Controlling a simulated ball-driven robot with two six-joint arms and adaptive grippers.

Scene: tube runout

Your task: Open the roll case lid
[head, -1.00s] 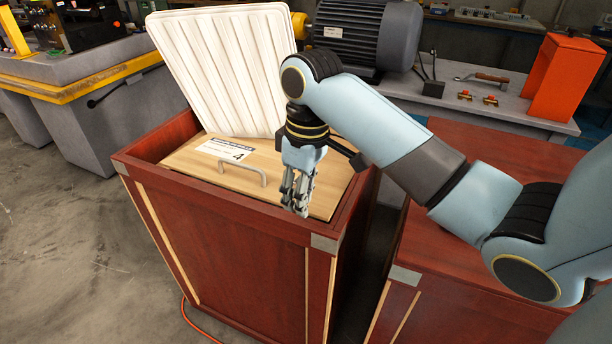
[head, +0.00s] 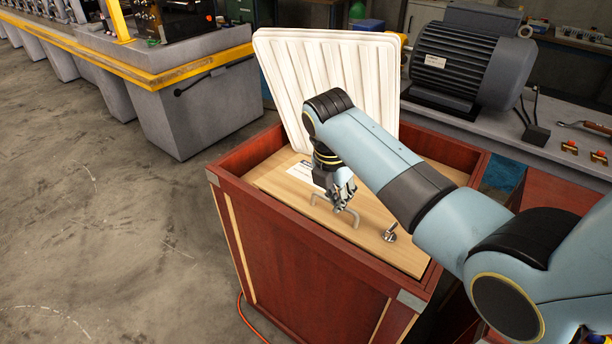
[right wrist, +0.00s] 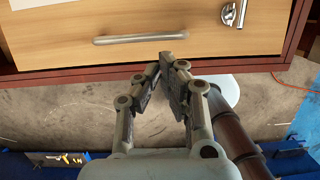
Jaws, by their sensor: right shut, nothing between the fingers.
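The roll case (head: 300,262) is a dark red wooden box with metal corners. A pale wooden board (head: 290,192) lies inside the rim, with a grey bar handle (head: 349,222) and a small metal latch (head: 389,235). The handle (right wrist: 140,38) and latch (right wrist: 232,14) also show in the right wrist view. My right gripper (head: 343,204) is shut and empty by the handle; its fingertips (right wrist: 164,62) appear just below the handle in the wrist view.
A grey bench (head: 510,135) with a large motor (head: 465,62) stands behind the case. Another red case (head: 560,190) stands to the right. A grey machine with a yellow edge (head: 190,68) is at the back left. Concrete floor (head: 110,240) is clear at left.

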